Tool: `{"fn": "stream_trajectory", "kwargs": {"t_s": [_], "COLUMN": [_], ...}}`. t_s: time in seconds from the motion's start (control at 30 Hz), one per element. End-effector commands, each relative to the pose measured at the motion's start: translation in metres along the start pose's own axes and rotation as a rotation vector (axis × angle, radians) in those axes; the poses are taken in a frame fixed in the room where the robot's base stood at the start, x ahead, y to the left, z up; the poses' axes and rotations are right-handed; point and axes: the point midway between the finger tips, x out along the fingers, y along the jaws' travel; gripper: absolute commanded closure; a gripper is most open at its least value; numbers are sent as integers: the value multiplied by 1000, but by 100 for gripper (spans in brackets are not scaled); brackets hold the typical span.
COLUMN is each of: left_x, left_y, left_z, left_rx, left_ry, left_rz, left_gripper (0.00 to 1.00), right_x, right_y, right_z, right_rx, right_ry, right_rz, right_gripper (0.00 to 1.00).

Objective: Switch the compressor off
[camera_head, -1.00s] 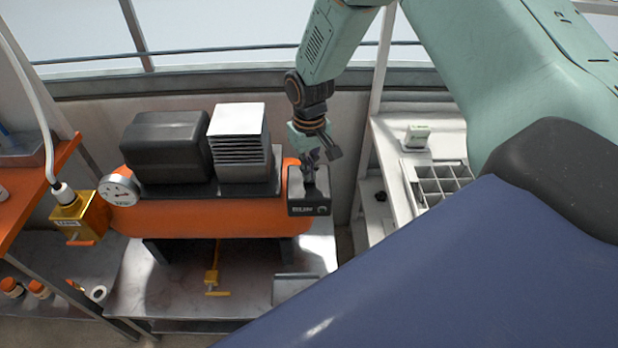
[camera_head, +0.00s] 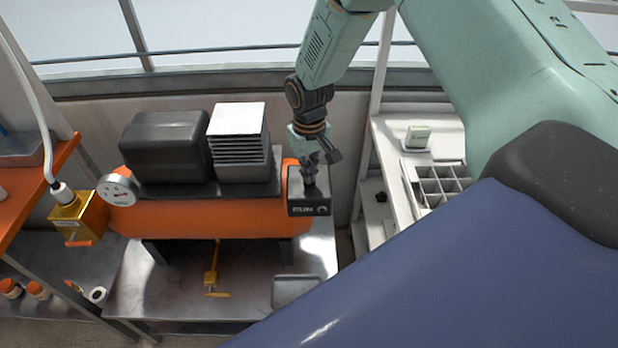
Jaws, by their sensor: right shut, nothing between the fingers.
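The compressor is an orange tank (camera_head: 215,218) lying on a metal bench, with a black motor housing (camera_head: 165,148) and a finned silver block (camera_head: 238,145) on top. A dark switch box (camera_head: 309,205) with white lettering, which looks like "RUN", and a round symbol is at its right end. My right gripper (camera_head: 311,180) is shut and empty, pointing down at the top of the switch box. Its fingertips are touching or very near the box; I cannot tell which. The gripper hides part of the box top. My left gripper is not in view.
A pressure gauge (camera_head: 119,190) and a brass valve block (camera_head: 77,219) with a white hose are at the tank's left end. A yellow drain valve (camera_head: 212,281) hangs below. A white shelf with a cell tray (camera_head: 439,184) stands to the right. The bench front is mostly clear.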

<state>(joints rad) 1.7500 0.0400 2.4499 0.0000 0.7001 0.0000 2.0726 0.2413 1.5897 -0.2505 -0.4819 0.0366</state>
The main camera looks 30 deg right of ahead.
Motion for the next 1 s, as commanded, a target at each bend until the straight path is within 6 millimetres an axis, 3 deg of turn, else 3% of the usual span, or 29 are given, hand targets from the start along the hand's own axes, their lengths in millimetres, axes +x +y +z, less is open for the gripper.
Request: {"fn": "stream_trajectory", "kwargs": {"t_s": [0.27, 1.0], "left_x": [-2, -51], "left_y": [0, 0], "left_z": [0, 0], "left_rx": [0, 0], "left_ry": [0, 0], "left_rz": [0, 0], "left_gripper": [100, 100], "right_x": [0, -52], "right_y": [0, 0], "right_z": [2, 1], "right_rx": [0, 0], "right_ry": [-4, -2], "right_rz": [0, 0], "right_gripper": [100, 100]}}
